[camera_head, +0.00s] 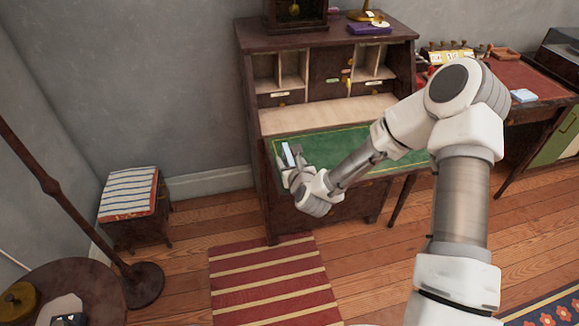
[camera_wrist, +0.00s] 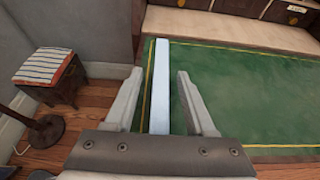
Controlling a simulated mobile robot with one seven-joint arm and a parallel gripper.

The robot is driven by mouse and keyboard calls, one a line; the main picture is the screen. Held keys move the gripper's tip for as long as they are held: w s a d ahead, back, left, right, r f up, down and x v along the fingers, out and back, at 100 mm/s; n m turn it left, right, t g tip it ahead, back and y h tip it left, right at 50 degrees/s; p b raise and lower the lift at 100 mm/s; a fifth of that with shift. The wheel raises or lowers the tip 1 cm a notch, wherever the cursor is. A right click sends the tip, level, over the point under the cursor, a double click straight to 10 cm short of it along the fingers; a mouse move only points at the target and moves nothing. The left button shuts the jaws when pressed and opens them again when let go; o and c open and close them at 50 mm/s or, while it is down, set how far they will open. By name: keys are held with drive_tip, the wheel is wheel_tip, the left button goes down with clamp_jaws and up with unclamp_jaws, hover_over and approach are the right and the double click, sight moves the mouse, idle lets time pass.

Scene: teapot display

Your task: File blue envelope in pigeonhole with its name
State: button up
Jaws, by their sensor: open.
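A pale blue, slim flat piece, apparently the blue envelope (camera_wrist: 160,88), shows nearly edge-on in the wrist view, over the left edge of the green desk top. It also shows in the head view (camera_head: 287,154). My gripper (camera_head: 294,168) is open, with one finger on each side of the piece; a gap shows on both sides. I cannot tell whether it lies flat or stands. The pigeonholes (camera_head: 293,67) are pale compartments at the back of the wooden desk, left and right of a dark middle door. Small labels (camera_head: 279,95) below them are too small to read.
The green desk top (camera_head: 325,147) is otherwise clear. A clock case (camera_head: 296,14) and a purple book (camera_head: 368,28) stand on top of the desk. A striped stool (camera_head: 128,194) is at left. A pale blue block (camera_head: 523,96) lies on the red-topped table at right.

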drive_tip(key=shift+c, duration=0.3)
clamp_jaws()
drive_tip(key=shift+r, duration=0.1)
